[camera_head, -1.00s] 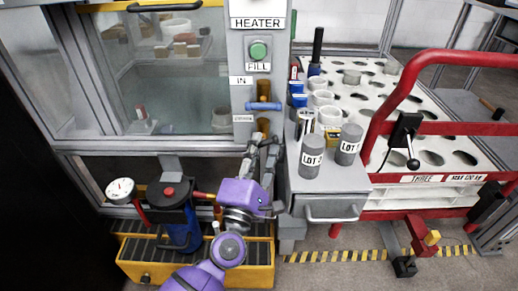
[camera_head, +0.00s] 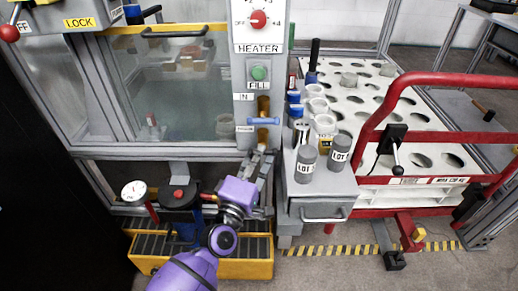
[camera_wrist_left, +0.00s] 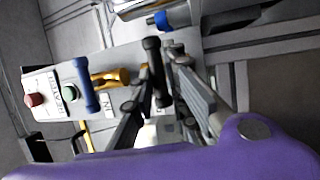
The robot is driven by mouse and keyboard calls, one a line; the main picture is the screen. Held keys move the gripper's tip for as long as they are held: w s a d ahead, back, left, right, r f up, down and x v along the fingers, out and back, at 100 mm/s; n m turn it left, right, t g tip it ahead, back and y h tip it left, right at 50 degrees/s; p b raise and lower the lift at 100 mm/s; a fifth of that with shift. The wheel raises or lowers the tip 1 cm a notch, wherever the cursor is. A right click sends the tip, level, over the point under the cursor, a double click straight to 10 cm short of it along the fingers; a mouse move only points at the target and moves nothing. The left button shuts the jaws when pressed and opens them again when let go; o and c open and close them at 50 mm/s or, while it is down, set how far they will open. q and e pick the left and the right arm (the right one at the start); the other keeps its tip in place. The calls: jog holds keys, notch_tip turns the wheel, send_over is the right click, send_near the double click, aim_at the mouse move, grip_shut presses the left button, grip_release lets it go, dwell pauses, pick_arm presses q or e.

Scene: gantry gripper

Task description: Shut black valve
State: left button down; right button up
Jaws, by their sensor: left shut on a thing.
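The black valve's dark bar handle (camera_wrist_left: 153,62) shows in the left wrist view, between the fingers of my left gripper (camera_wrist_left: 158,82). The fingers are shut on it. In the head view my left gripper (camera_head: 262,158) is at the front of the grey heater column, just below a brass valve body; the black handle is largely hidden there by the fingers. The blue valve handle (camera_head: 263,121) is above it on the same column, lying crosswise. It also shows in the wrist view (camera_wrist_left: 85,84), left of the black one. My right gripper is out of view.
The green fill button (camera_head: 259,73) and red heater dial (camera_head: 258,19) are higher on the column. Grey lot canisters (camera_head: 307,165) stand close right on a shelf. A pump with a gauge (camera_head: 134,191) and a yellow tray (camera_head: 245,269) are low left.

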pick_arm(q)
jog(key=shift+r, duration=0.15)
jog(key=c, duration=1.8)
grip_release()
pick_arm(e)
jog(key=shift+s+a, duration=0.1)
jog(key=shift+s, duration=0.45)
pick_arm(q)
jog(key=shift+o, duration=0.2)
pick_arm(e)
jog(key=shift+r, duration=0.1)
pick_arm(q)
jog(key=v, duration=1.2)
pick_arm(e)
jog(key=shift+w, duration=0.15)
pick_arm(q)
jog(key=shift+m, duration=0.3)
